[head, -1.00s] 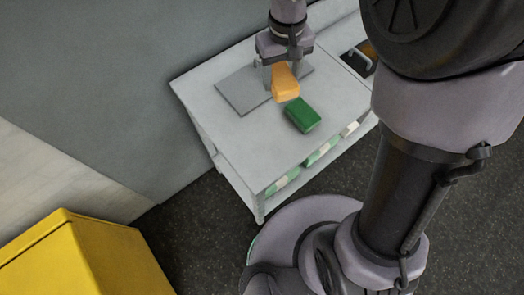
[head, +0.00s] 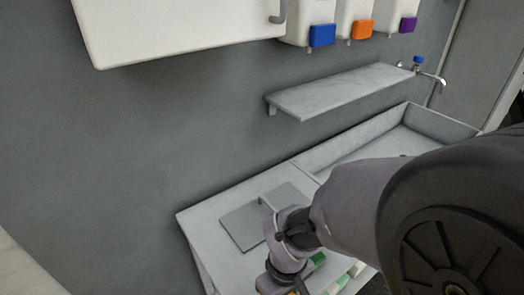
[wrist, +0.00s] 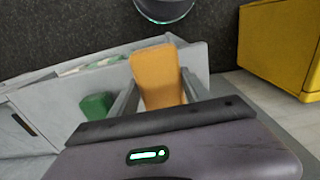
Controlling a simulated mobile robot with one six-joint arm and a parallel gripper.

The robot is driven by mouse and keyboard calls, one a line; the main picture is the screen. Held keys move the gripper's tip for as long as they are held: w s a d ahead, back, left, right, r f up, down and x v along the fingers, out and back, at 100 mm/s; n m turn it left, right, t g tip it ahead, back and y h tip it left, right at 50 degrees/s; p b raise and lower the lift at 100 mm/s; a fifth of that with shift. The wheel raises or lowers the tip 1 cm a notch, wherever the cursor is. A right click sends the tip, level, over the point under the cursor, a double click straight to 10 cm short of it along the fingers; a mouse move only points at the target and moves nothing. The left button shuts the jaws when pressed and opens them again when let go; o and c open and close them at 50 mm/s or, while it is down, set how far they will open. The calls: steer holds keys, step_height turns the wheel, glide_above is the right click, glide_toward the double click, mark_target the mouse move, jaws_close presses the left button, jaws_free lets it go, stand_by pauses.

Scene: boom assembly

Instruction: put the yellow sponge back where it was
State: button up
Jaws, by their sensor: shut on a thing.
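The yellow sponge (wrist: 158,78), orange-yellow in colour, is held between the two fingers of my gripper (wrist: 160,88) in the wrist view. In the head view, my gripper is at the bottom edge and mostly hidden by my arm. Only a sliver of yellow shows there. The green sponge (wrist: 96,105) lies on the counter to the left of the held sponge in the wrist view. It is partly hidden behind my arm in the head view (head: 318,258). Two flat grey squares (head: 242,227) are on the counter (head: 200,222) in the head view.
A wall shelf (head: 340,90) above the counter is bare. A sink basin (head: 390,145) with a tap (head: 428,75) is at the right. Dispensers with blue (head: 322,36), orange and purple fronts hang beside a white cabinet (head: 180,25). A yellow box (wrist: 285,50) stands on the floor.

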steer(key=w, duration=0.2)
steer(key=w+a+f+b, duration=0.1)
steer(key=w, duration=0.2)
steer(key=w+a, duration=0.1)
steer(key=w, duration=0.1)
steer(key=shift+w+a+f, duration=0.1)
steer(key=shift+w+f, duration=0.15)
steer(key=shift+f+b, duration=1.3)
steer(key=shift+f, duration=0.55)
steer(key=o, duration=1.2)
steer(key=shift+r, duration=0.2)
step_height(320, 180, up, 12)
steer(key=p, duration=0.6)
steer(key=s+d+r+m+t+y+b, duration=0.2)
steer(key=s+d+r+m+t, duration=0.3)
steer(key=s+r+m, duration=0.5)
steer(key=shift+s+d+r+m+t+b, duration=0.3)
steer(key=shift+s+d+r+m+t, duration=0.1)
steer(key=shift+s+d+m, duration=0.35)
